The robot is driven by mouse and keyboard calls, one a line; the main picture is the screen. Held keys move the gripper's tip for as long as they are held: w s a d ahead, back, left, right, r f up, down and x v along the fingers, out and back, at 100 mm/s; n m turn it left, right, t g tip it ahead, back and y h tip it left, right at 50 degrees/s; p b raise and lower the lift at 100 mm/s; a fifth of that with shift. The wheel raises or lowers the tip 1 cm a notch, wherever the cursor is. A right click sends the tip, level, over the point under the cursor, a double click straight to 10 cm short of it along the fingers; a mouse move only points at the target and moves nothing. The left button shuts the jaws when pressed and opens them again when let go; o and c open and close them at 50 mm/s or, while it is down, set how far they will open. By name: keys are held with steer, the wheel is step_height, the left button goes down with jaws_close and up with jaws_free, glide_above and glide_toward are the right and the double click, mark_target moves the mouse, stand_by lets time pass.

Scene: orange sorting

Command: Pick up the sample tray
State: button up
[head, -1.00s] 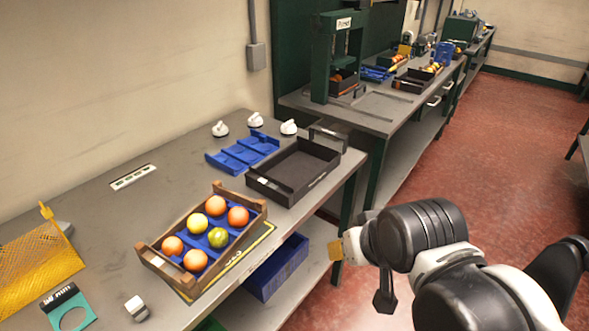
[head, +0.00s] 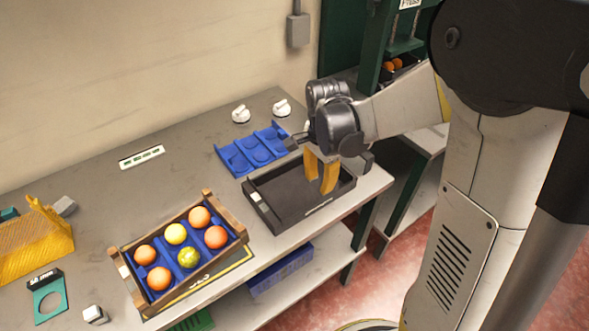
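A shallow black tray (head: 283,194) lies empty on the workbench, with a small white label on its left end. A blue tray (head: 236,161) with round hollows lies just behind it. No lettering tells me which of the two is the sample tray. My gripper (head: 320,185) points down over the right part of the black tray. Its two yellow fingers are apart with nothing visible between them. I cannot tell whether the fingertips touch the tray. My gripper and wrist hide the tray's far right corner and the raised handle there.
A wooden crate (head: 226,219) holding several oranges and a greenish fruit stands left of the black tray. White knobs (head: 241,114) stand behind the blue tray. A yellow mesh piece (head: 35,245) and a green ring gauge (head: 48,297) lie at the left. A green press (head: 405,45) stands beyond.

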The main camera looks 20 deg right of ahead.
mark_target(319, 201)
step_height(319, 201, down, 3)
steer(key=shift+s+a+f+b, duration=0.1)
steer(key=shift+a+b, duration=0.05)
steer(key=shift+b, duration=0.25)
steer(key=f, duration=0.2)
steer(key=f+b, duration=0.1)
steer(key=f, duration=0.1)
steer(key=f+b, duration=0.1)
steer(key=f, duration=0.1)
steer(key=shift+s+d, duration=0.1)
steer(key=shift+d, duration=0.2)
steer(key=shift+r, duration=0.1)
jaws_close()
